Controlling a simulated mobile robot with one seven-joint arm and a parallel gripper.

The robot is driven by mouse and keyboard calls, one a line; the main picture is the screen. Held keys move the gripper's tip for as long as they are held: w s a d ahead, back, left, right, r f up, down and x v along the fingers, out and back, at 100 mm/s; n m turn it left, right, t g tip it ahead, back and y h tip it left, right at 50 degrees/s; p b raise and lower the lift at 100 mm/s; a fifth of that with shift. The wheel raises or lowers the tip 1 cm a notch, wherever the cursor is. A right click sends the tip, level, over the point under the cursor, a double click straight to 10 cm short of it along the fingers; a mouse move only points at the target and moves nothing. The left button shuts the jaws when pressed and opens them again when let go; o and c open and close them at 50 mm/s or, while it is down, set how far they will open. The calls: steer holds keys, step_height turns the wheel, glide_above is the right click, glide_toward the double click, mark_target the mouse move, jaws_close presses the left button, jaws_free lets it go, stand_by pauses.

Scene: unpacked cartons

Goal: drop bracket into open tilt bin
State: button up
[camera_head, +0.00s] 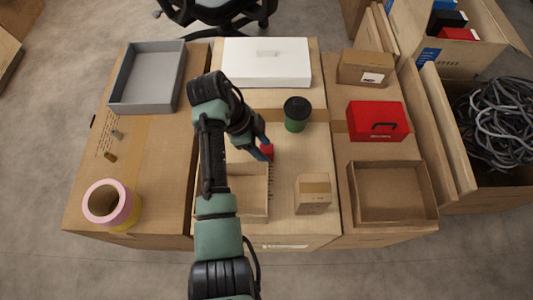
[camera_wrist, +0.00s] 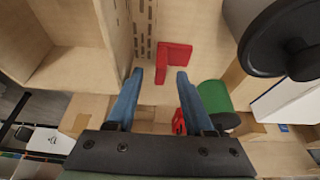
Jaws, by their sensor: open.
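The bracket is a red L-shaped piece (camera_wrist: 176,57) lying on the carton top, just beyond my fingertips in the wrist view. In the head view only a bit of red (camera_head: 268,151) shows beside the fingers. My gripper (camera_head: 264,148) is open, its two blue fingers spread and empty; they show in the wrist view (camera_wrist: 160,73) too. A light wooden open bin (camera_head: 267,190) stands nearer the front, partly hidden by my arm; an open wooden bin (camera_wrist: 82,78) fills the upper left of the wrist view. I cannot tell its tilt.
A green cup (camera_head: 295,121) with a dark lid stands right of the gripper. A small carton (camera_head: 313,193) is front right. A red toolbox (camera_head: 377,121), a brown open tray (camera_head: 392,193), a white box (camera_head: 267,63), a grey tray (camera_head: 147,77) and tape rolls (camera_head: 110,205) surround it.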

steer(key=shift+x, duration=1.2)
jaws_close()
steer(key=shift+r, duration=0.1)
